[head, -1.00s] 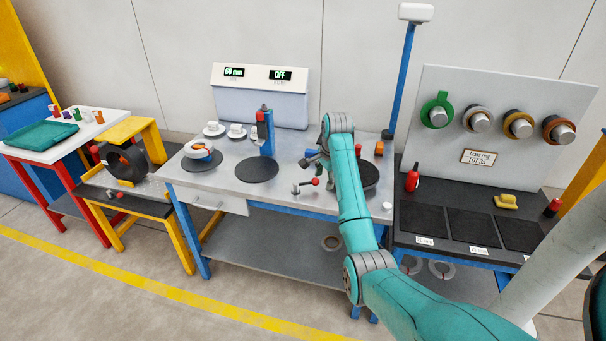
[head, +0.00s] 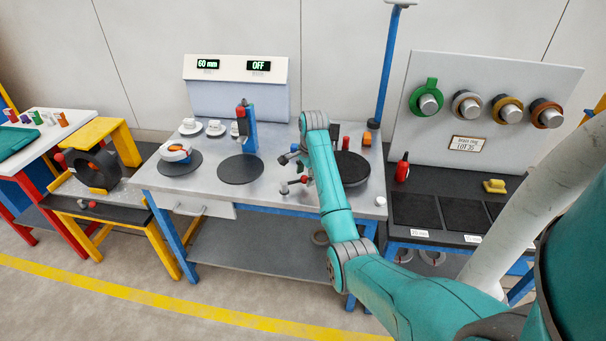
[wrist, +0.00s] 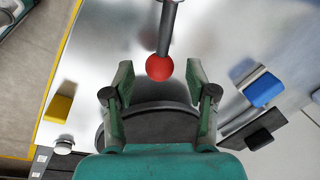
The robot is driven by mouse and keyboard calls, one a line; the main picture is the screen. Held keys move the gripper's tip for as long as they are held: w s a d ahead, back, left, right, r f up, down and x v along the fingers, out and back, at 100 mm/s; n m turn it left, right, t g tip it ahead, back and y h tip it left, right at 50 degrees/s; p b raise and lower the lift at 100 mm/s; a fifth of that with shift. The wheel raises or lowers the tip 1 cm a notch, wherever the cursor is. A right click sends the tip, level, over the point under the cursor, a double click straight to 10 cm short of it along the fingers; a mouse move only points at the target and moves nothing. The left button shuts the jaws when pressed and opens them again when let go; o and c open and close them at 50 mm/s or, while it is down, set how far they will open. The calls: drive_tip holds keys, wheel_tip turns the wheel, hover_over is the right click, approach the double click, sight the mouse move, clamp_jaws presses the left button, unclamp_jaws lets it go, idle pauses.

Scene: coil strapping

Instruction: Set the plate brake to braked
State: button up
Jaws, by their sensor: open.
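A grey lever with a red ball knob (head: 303,181), which looks like the plate brake, stands on the steel bench at the front left of the right-hand dark plate (head: 352,170). In the wrist view, the red ball (wrist: 159,68) sits between the open fingertips of my gripper (wrist: 158,80), with visible room on both sides. Its grey rod (wrist: 165,30) runs up out of the picture. No mark showing the brake's setting is readable.
Blue (wrist: 265,88) and black (wrist: 260,140) handles lie right of my gripper; a yellow block (wrist: 60,108) and white button (wrist: 63,145) lie left. A blue post (head: 249,130) stands behind the middle plate (head: 241,169). The display panel (head: 235,75) reads 60 mm and OFF.

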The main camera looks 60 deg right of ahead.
drive_tip(key=shift+w+f, duration=0.1)
drive_tip(key=shift+f, duration=0.5)
clamp_jaws()
